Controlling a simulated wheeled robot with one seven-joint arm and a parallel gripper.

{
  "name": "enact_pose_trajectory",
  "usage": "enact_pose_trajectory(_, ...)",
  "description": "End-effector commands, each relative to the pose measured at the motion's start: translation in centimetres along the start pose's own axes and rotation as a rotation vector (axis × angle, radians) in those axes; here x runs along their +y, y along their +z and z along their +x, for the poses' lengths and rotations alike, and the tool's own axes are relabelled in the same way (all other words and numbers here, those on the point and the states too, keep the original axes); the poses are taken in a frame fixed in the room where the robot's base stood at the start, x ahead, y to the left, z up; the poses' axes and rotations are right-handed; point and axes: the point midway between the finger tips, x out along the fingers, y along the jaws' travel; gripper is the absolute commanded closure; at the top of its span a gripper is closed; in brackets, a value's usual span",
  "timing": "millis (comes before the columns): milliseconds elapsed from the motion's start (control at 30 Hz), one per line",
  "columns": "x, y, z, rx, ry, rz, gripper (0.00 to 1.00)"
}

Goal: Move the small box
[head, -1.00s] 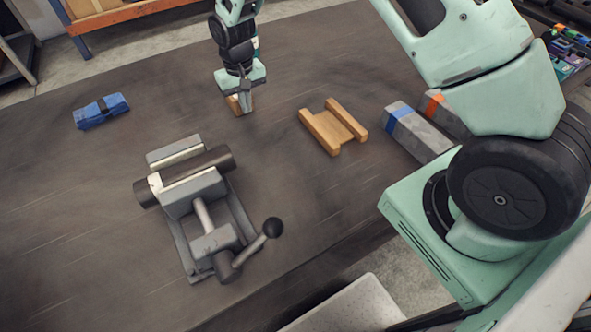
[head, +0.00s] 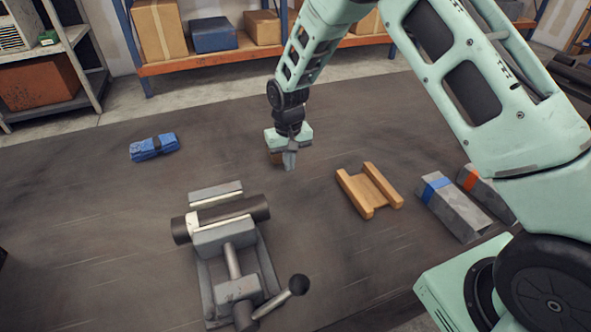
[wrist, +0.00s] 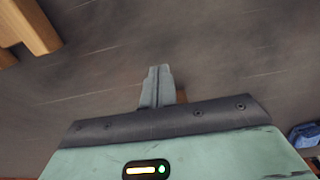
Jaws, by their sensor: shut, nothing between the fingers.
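My gripper (head: 290,164) is shut and points down over the far part of the table, with nothing between its fingers. In the wrist view its closed fingers (wrist: 157,84) stand at the middle. I cannot tell whether the fingers touch the box.
A vise (head: 240,285) clamps a dark pipe (head: 252,208) at the front. A wooden cradle (head: 367,193) and grey blocks with blue (head: 455,212) and orange bands lie right. A blue bundle (head: 154,147) lies left. Shelves with boxes (head: 160,30) stand behind. Table between is clear.

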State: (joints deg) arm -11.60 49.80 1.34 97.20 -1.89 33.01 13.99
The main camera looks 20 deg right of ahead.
Motion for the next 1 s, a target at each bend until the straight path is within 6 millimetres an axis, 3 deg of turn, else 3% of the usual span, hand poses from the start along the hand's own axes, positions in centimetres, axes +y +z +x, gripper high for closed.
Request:
enact_pose_trajectory(600, 0.0, -0.1, -8.4, 0.003, -0.001, 0.001, 1.00)
enact_pose_trajectory(900, -0.1, 0.1, -10.1, 0.000, -0.001, -0.001, 1.00)
enact_pose_trajectory(1000, -1.3, 1.6, -11.0, 0.000, -0.016, -0.031, 1.00)
